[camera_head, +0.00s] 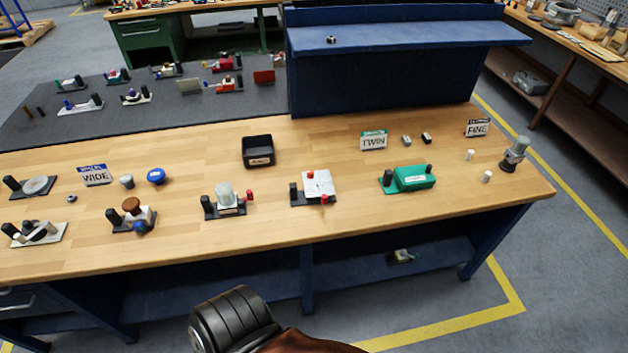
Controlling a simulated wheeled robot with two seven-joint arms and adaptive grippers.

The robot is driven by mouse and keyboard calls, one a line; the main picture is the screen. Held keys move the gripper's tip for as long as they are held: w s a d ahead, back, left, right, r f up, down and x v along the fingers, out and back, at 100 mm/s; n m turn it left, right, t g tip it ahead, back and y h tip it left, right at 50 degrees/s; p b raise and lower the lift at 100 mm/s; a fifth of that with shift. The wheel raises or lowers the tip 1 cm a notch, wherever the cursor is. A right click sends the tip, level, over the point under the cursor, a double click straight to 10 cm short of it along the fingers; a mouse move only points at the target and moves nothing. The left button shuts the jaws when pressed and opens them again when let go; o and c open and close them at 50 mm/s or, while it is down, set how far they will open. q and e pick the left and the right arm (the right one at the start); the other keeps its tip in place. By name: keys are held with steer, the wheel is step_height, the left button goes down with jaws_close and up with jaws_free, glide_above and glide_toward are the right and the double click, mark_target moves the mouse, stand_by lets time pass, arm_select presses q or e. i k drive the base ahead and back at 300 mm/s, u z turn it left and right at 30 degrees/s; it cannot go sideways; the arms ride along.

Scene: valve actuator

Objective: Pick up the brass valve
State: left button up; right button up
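The clearest brass-brown part on the wooden workbench (330,220) is a round brown knob on a small device (132,206) at the front left. That device also has a black post, a white body and a blue ball at its front. I cannot tell for sure whether it is the brass valve. Neither of my grippers shows in the head view.
Several similar devices stand along the bench, including a white-topped one (318,185) and a green one (410,178). A black bin (258,151) sits behind them. A blue raised shelf (400,34) closes off the back. The bench's front strip is mostly clear.

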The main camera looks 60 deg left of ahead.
mark_target(310, 195)
steer(key=u, duration=0.65)
steer(key=i, duration=0.75)
steer(key=u, duration=1.2)
steer(key=i, duration=0.35)
steer(key=u, duration=0.35)
